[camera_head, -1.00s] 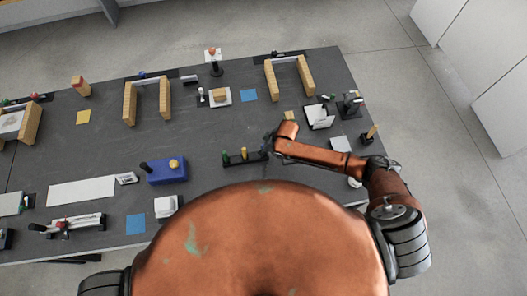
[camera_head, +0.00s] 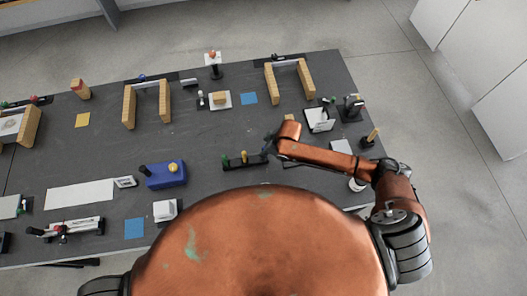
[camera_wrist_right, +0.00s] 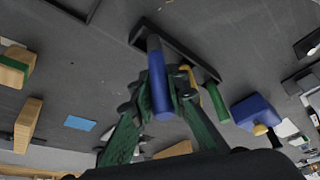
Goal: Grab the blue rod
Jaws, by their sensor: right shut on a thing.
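The blue rod (camera_wrist_right: 158,88) shows in the right wrist view, between the green fingers of my right gripper (camera_wrist_right: 161,98), which is shut on it. Its far end overlaps one end of a black holder (camera_wrist_right: 180,50); I cannot tell whether it is still seated there. A yellow rod (camera_wrist_right: 190,75) and a green rod (camera_wrist_right: 217,102) stand in the same holder. In the head view my right gripper (camera_head: 268,142) is at the right end of the holder (camera_head: 236,163), and the blue rod is hard to make out. My left gripper is not in view.
A blue box with a yellow knob (camera_head: 166,174) stands left of the holder. Wooden block arches (camera_head: 290,80) stand at the back. A white card on a stand (camera_head: 319,119) is to the right. The dark table (camera_head: 200,140) is bare behind the holder.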

